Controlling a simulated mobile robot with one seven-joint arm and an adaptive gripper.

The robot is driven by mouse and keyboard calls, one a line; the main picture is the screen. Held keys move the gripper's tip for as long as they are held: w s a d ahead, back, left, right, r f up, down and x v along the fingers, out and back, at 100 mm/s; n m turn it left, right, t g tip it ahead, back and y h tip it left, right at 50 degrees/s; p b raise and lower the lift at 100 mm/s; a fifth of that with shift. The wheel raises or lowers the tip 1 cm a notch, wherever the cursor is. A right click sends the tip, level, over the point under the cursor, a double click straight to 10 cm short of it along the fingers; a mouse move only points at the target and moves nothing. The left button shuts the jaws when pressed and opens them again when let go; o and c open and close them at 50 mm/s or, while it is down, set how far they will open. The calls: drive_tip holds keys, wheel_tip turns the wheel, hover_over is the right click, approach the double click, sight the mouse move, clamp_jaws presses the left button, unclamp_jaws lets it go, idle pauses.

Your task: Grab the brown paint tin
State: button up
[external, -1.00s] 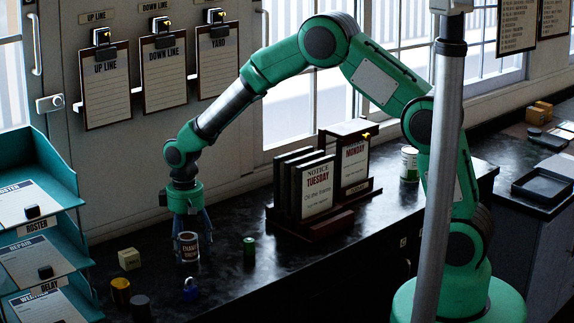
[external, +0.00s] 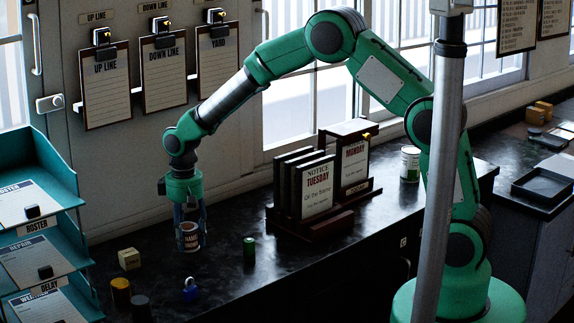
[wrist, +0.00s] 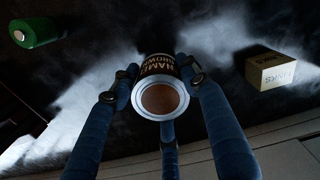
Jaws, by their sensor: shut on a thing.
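The brown paint tin (external: 190,238) is a small can with a dark label and pale lettering. In the wrist view the tin (wrist: 160,101) shows its round brown top inside a silver rim. My gripper (external: 189,240) points down over the dark counter with its blue fingers around the tin. In the wrist view the gripper (wrist: 158,85) has a finger on each side of the tin and a third one behind it, shut on it. The tin's underside is hidden, and I cannot tell if it still touches the counter.
A cream block (external: 129,259), a yellow-banded tin (external: 121,292), a dark cylinder (external: 140,307), a blue padlock (external: 190,289) and a green cylinder (external: 249,251) stand around the gripper. A notice rack (external: 325,215) stands to the right, teal trays (external: 45,200) to the left.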

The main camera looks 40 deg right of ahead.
drive_tip(key=s+d, duration=0.2)
drive_tip(key=s, duration=0.3)
drive_tip(key=s+d+r, duration=0.1)
drive_tip(key=s+d, duration=0.1)
drive_tip(key=s, duration=0.3)
drive_tip(key=s+d+b, duration=0.1)
drive_tip(key=s+d, duration=0.1)
drive_tip(key=s, duration=0.3)
drive_tip(key=shift+r, duration=0.4)
